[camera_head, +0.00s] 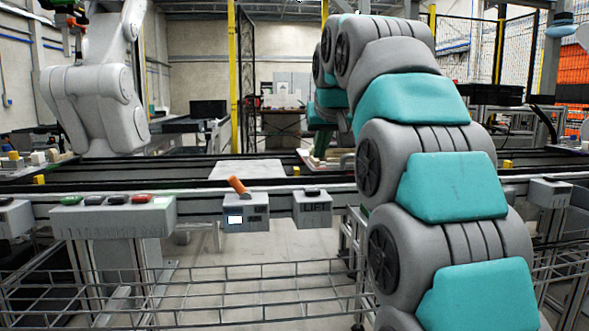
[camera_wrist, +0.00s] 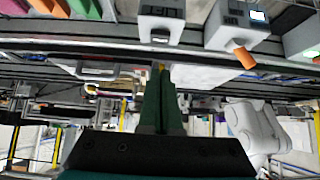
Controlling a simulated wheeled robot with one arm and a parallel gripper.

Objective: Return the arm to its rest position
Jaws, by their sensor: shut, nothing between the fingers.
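My arm (camera_head: 452,185), in teal and grey segments, rises on the right of the head view and bends over at the top toward the conveyor. My gripper (camera_wrist: 162,72) shows in the wrist view, where the scene looks upside down. Its two dark green fingers are together with nothing between them. They appear to be above the conveyor, beside a pale flat plate (camera_wrist: 208,77). In the head view the gripper is mostly hidden behind my arm.
A conveyor rail (camera_head: 330,187) crosses in front, with the pale plate (camera_head: 247,170) on it. A control box with an orange knob (camera_head: 238,186) and a button panel (camera_head: 112,215) hang at its front. A wire mesh rail (camera_head: 250,295) runs below. A white robot arm (camera_head: 97,95) stands left.

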